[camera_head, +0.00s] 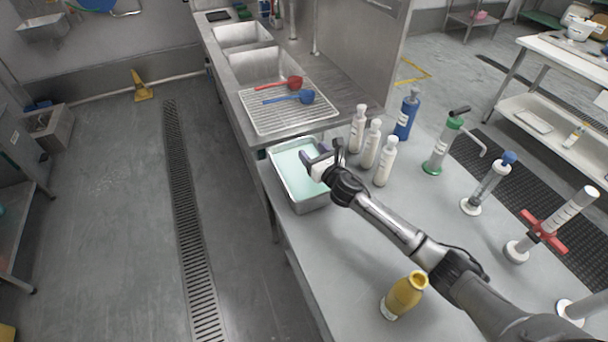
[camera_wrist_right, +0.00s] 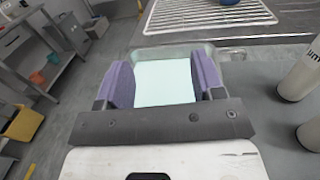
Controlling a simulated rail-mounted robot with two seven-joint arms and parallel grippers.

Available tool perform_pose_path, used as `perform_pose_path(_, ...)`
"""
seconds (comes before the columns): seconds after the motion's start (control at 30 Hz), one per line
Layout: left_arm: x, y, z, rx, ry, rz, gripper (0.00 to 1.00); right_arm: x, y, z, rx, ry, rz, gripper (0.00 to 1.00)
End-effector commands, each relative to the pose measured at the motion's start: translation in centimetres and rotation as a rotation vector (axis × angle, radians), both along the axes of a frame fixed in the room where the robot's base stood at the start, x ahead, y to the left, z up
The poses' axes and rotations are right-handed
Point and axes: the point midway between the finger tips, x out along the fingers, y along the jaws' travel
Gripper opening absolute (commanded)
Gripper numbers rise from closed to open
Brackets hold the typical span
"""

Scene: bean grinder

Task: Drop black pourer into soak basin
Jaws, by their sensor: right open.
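The soak basin (camera_head: 312,206) is a metal tub of pale green liquid at the left edge of the counter; it also shows in the right wrist view (camera_wrist_right: 213,48). My right gripper (camera_head: 313,158) is over the basin. Its purple fingers stand wide apart in the right wrist view (camera_wrist_right: 163,85), with only the liquid visible between them. I cannot make out a black pourer for certain. A black piece (camera_head: 460,111) tops a green-banded cylinder (camera_head: 442,147) on the counter. My left gripper is not in view.
White bottles (camera_head: 385,160) and a blue bottle (camera_head: 407,115) stand right of the basin. A yellow bottle (camera_head: 404,295) is near my right forearm. Behind the basin, a wire rack (camera_head: 285,122) holds a red scoop (camera_head: 292,83) and a blue scoop (camera_head: 304,97). Syringe-like cylinders (camera_head: 484,190) stand farther right.

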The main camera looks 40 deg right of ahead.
Motion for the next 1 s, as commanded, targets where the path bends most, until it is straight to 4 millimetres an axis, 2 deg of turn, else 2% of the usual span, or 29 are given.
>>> perform_pose_path(0.17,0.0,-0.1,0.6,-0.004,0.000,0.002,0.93,-2.5,0.2,0.0,-0.003,0.003,0.000,0.62)
perform_pose_path(0.4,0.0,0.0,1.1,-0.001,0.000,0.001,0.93,-7.2,0.8,0.0,-0.002,0.003,0.002,0.62)
perform_pose_path(0.6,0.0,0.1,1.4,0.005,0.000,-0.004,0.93,-10.4,1.1,0.0,-0.001,0.003,0.001,0.62)
perform_pose_path(0.8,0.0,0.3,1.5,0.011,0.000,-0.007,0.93,-12.4,1.3,0.0,0.000,0.002,-0.001,0.62)
perform_pose_path(1.0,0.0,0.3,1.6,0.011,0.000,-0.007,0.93,-13.3,1.4,0.0,0.000,0.001,0.000,0.62)
